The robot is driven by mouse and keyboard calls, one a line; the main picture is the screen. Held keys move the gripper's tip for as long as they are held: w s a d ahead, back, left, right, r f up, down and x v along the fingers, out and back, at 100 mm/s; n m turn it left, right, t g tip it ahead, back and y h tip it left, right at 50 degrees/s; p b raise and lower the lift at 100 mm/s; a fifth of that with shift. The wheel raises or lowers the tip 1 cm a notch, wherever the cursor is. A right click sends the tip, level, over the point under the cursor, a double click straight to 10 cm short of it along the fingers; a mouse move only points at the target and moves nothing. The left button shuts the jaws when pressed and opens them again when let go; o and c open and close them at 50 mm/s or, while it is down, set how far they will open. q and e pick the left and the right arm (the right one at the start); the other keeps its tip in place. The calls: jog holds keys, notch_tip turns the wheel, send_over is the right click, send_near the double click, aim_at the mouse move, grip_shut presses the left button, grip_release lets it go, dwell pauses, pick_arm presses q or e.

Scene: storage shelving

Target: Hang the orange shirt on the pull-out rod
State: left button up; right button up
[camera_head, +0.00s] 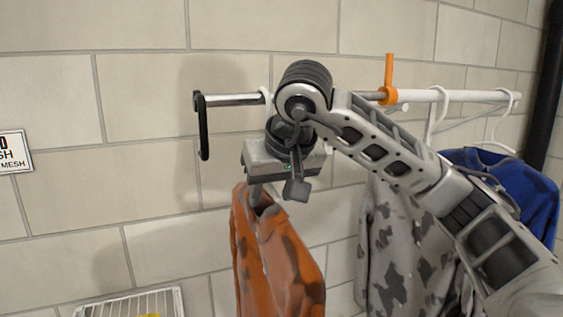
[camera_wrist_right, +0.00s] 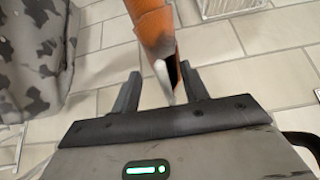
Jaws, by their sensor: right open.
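The orange shirt with grey patches (camera_head: 283,262) hangs below my right gripper in the head view. In the right wrist view the shirt (camera_wrist_right: 155,28) shows beyond and between the fingers, with a white hanger part near it. My right gripper (camera_head: 258,192) points down over the shirt's collar; in the wrist view its fingers (camera_wrist_right: 160,90) are apart. The metal pull-out rod (camera_head: 232,99) has a black hanging handle at its left end. A white hook (camera_head: 265,94) shows on the rod, just left of my wrist. My arm hides the middle of the rod and most of the hanger. My left gripper is not in view.
An orange upright piece (camera_head: 389,80) stands where the rod meets a white bar (camera_head: 450,96). A grey patterned shirt (camera_head: 400,235) and a blue shirt (camera_head: 530,190) hang to the right. A wire basket (camera_head: 95,308) is at lower left. The wall is close behind.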

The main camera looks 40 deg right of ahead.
pick_arm(q)
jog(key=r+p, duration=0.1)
jog(key=p, duration=0.3)
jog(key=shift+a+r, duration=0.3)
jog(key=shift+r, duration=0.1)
pick_arm(e)
jog(key=v, duration=1.5)
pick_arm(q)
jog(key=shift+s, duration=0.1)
pick_arm(e)
jog(key=shift+s+a, duration=0.1)
jog(key=shift+s, duration=0.05)
